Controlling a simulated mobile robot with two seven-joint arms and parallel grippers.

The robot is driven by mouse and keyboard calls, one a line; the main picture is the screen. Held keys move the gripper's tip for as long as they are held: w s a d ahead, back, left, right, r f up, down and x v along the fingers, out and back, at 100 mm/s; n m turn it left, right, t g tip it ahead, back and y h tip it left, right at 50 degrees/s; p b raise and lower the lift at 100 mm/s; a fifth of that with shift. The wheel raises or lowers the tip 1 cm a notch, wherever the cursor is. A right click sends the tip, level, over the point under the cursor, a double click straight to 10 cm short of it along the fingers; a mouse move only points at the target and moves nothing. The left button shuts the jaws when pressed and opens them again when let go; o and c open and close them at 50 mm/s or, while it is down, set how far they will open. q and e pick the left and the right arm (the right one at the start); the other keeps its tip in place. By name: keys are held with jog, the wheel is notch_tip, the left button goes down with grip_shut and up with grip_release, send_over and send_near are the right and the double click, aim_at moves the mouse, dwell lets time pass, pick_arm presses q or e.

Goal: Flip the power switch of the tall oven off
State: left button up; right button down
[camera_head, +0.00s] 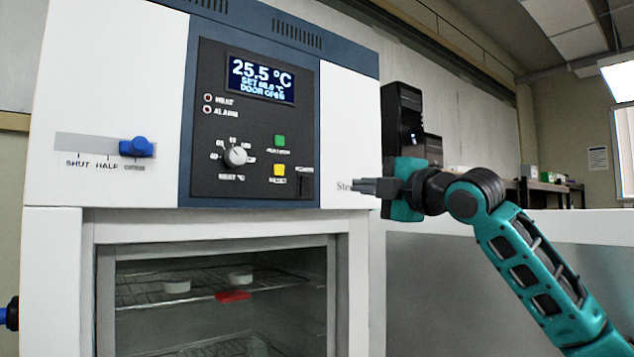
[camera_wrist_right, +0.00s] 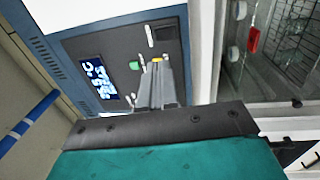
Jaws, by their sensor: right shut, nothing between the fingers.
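The tall oven (camera_head: 345,110) is white with a blue-framed dark control panel (camera_head: 215,60). Its lit display (camera_head: 260,80) reads 25.5 °C and "DOOR OPEN". A small dark switch (camera_head: 305,183) sits at the panel's lower right, beside the yellow button (camera_head: 279,170); its position is too small to read. In the right wrist view the likely switch (camera_wrist_right: 165,32) lies above the fingertips. My right gripper (camera_head: 356,186) is shut and empty, pointing left, right of the panel at about the switch's height. It appears apart from the switch.
A green button (camera_head: 279,141), a round knob (camera_head: 235,156) and a blue slider (camera_head: 137,147) are on the oven front. The chamber below is open, with wire racks, white dishes (camera_head: 240,278) and a red item (camera_head: 233,296). A black device (camera_head: 402,115) stands behind my right gripper.

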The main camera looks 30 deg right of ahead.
aim_at(308, 181)
jog(key=w+p, duration=0.2)
jog(key=w, duration=0.2)
jog(key=w+r+p, duration=0.1)
jog(key=w+p, duration=0.1)
jog(key=w, duration=0.2)
jog(key=w+a+p, duration=0.1)
jog(key=w, duration=0.4)
jog(key=shift+r+p, duration=0.4)
jog(key=shift+w+a+f, duration=0.1)
jog(key=shift+w, duration=0.25)
jog(key=shift+s, duration=0.1)
